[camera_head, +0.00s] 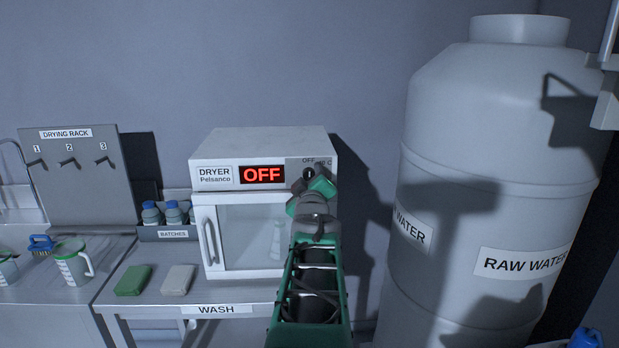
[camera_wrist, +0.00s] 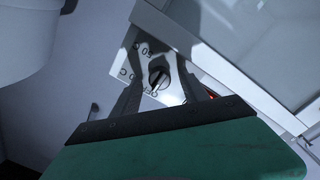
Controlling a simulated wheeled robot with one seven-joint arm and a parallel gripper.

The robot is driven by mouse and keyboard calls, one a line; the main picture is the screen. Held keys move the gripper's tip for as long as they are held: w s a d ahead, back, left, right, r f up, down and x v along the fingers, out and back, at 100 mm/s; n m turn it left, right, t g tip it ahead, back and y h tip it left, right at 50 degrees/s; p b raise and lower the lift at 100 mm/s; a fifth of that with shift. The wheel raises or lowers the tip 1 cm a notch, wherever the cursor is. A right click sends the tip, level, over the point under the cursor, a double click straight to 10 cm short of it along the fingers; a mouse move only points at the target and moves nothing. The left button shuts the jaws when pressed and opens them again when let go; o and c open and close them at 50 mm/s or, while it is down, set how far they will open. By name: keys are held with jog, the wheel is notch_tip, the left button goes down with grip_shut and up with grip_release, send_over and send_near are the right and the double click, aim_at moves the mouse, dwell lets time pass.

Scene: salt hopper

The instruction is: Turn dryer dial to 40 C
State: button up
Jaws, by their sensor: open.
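The white dryer (camera_head: 264,146) stands on the counter. Its red display (camera_head: 262,174) reads OFF. The dark round dial (camera_wrist: 158,76) sits on the light panel at the dryer's upper right corner, with a pale pointer line and printed marks around it. In the wrist view the pointer lies near the mark that seems to read OFF. My gripper (camera_head: 312,184) is in front of the panel and hides much of the dial in the head view. In the wrist view my gripper (camera_wrist: 161,82) is open, one finger on each side of the dial. I cannot tell whether they touch it.
A large RAW WATER tank (camera_head: 492,214) stands to the right of the dryer. A BATCHES holder (camera_head: 172,234) with bottles stands to its left. A green sponge (camera_head: 133,280) and a pale sponge (camera_head: 177,280) lie on the counter before it.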

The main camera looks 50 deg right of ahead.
jog(key=shift+c, duration=0.2)
grip_shut()
jog(key=shift+f+m+b, duration=0.15)
jog(key=shift+m+b, duration=0.15)
jog(key=shift+b, duration=0.35)
jog(key=shift+f+m+b, duration=0.1)
jog(key=shift+m+b, duration=0.4)
jog(key=shift+b, duration=0.4)
jog(key=m+b, duration=0.5)
jog(key=b, duration=0.2)
jog(key=shift+m, duration=0.3)
jog(key=shift+r+m+y+b, duration=0.25)
jog(key=shift+m+y+b, duration=0.05)
jog(key=shift+m+b, duration=0.85)
